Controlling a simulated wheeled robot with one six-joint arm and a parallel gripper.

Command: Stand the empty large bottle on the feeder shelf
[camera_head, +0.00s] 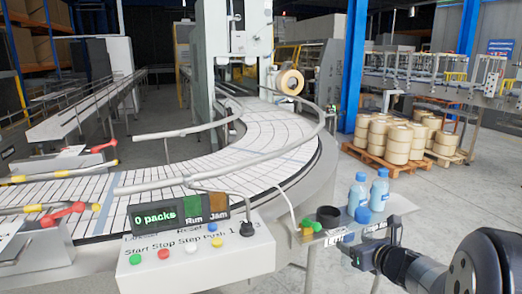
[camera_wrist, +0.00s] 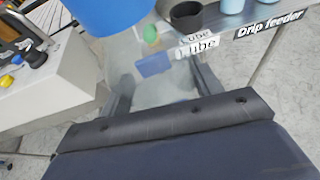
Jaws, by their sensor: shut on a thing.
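My gripper (camera_wrist: 163,88) is shut on a pale, see-through body between its two dark fingers in the wrist view, which I take as the empty large bottle (camera_wrist: 160,92). A large blue round shape (camera_wrist: 110,14) is cut off at the top edge; I cannot tell whether it belongs to the bottle. In the head view my gripper (camera_head: 362,242) is in front of the feeder shelf (camera_head: 402,204), near its front edge. The held bottle is hard to make out there. Two light blue bottles (camera_head: 358,195) (camera_head: 379,194) stand on the shelf.
A black cup (camera_head: 328,216) and small green and orange things (camera_head: 308,228) are left of the bottles. A "Drip feeder" label (camera_wrist: 271,23) is on the shelf's edge. The control box (camera_head: 196,253) stands to the left, beside the curved conveyor (camera_head: 262,150).

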